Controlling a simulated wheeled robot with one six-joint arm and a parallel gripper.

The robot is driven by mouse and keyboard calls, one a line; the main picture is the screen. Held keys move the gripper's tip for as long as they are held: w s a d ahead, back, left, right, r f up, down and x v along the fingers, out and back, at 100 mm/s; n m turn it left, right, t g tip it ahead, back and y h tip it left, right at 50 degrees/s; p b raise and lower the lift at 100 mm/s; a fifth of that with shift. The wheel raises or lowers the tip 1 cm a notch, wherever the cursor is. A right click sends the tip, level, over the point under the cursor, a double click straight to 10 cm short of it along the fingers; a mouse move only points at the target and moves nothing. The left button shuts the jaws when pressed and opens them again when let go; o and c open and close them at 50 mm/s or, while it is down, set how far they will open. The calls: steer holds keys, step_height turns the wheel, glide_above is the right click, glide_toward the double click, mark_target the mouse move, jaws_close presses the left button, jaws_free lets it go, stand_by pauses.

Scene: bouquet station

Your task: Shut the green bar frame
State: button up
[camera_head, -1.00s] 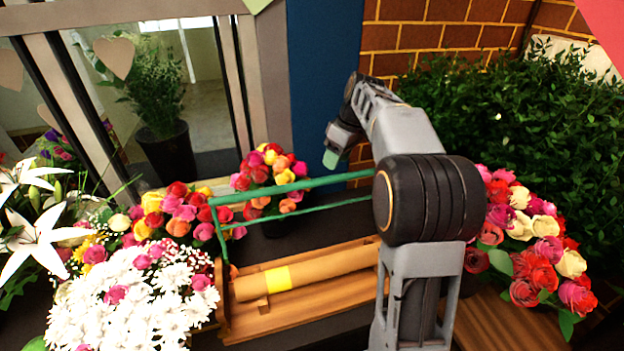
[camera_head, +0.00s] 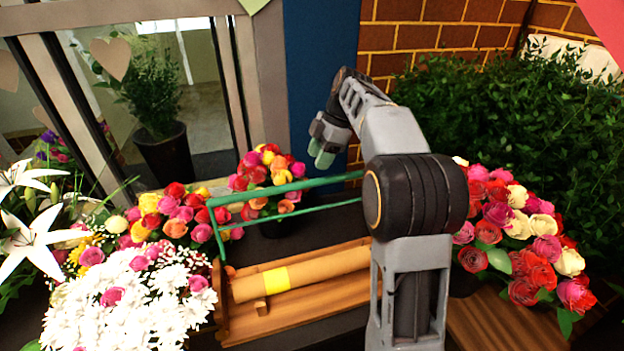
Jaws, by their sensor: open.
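The green bar frame (camera_head: 285,188) stands raised over a wooden tray (camera_head: 297,313). Its left leg slopes down to the tray's left end, and its right end is hidden behind my arm. A paper roll with a yellow band (camera_head: 300,272) lies in the tray below the frame. My gripper (camera_head: 320,158) is open, with greenish fingertips pointing down. In the picture it shows just above the frame's upper bar, right of its middle. I cannot tell whether it touches the bar, but a small gap shows.
White daisies (camera_head: 130,308) crowd the tray's left end. Roses (camera_head: 268,172) stand behind the frame, and more roses (camera_head: 525,240) stand right of my arm. A leafy green hedge (camera_head: 500,120) fills the back right. A blue panel (camera_head: 318,60) and brick wall are behind.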

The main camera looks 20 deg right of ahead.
mark_target(308, 181)
steer(key=x, duration=0.7)
steer(key=shift+a+f+p, duration=0.15)
steer(key=shift+f+p, duration=0.2)
steer(key=shift+f, duration=0.05)
jaws_close()
